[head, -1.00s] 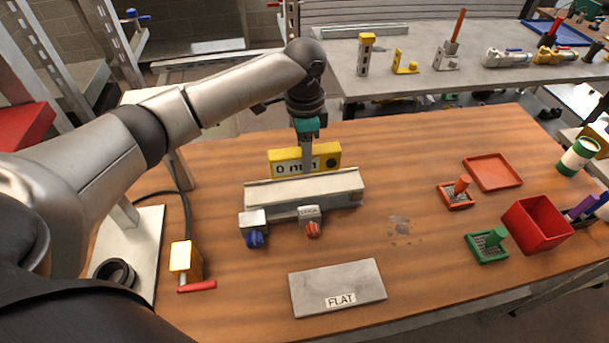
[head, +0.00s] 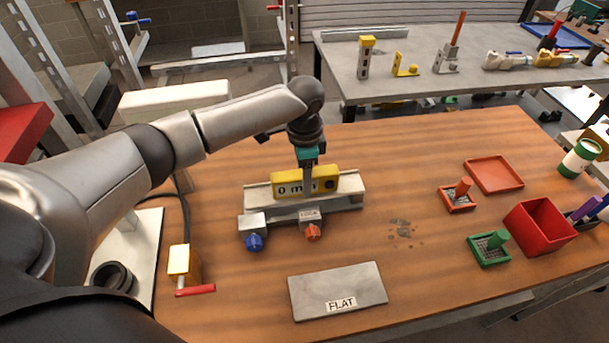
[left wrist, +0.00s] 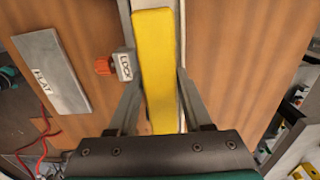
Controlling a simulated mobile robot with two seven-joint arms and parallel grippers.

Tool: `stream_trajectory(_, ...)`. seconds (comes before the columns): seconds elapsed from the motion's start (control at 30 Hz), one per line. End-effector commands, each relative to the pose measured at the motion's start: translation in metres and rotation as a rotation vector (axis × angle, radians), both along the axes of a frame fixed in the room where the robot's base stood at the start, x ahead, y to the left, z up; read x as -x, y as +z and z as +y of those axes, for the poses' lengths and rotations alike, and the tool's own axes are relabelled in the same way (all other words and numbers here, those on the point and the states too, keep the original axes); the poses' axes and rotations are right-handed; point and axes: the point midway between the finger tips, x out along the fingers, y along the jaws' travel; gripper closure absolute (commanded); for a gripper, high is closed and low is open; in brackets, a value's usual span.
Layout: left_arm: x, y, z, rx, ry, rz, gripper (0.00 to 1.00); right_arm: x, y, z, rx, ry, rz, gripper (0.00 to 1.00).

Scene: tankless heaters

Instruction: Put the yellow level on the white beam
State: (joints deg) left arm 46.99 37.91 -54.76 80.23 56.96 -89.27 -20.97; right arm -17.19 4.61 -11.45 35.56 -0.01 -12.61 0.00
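My left gripper (head: 307,188) reaches down over the level's middle. In the left wrist view my left gripper (left wrist: 160,88) has a finger on each side of the level (left wrist: 156,45) and is shut on it. The level hides part of the beam's top. Whether its underside touches the beam I cannot tell. My right gripper is not in view.
Clamps with a blue knob (head: 254,243) and an orange knob (head: 313,232) sit along the beam's front. A grey "FLAT" plate (head: 337,285) lies nearer. A white block (head: 170,100) stands at left. Red bin (head: 538,228) and green tray (head: 489,250) are right.

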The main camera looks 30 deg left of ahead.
Motion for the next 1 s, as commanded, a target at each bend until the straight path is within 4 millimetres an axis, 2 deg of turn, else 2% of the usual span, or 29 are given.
stream_trajectory(0.03,0.000,0.000,0.000,0.000,0.000,0.000,0.43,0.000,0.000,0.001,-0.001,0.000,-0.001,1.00)
stream_trajectory(0.17,0.000,0.001,0.000,0.000,0.000,0.000,0.29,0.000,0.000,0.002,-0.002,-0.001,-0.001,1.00)
stream_trajectory(0.4,0.000,0.001,0.000,-0.001,0.000,-0.001,0.28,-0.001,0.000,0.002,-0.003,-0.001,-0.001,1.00)
stream_trajectory(0.53,-0.001,0.009,0.000,0.000,-0.001,-0.002,0.28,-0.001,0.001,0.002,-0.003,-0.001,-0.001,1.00)
stream_trajectory(0.67,-0.001,0.031,0.000,0.001,-0.002,-0.004,0.28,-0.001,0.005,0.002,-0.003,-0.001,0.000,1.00)
stream_trajectory(1.0,-0.001,0.102,0.000,0.000,0.000,-0.004,0.28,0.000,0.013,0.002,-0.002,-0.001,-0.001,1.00)
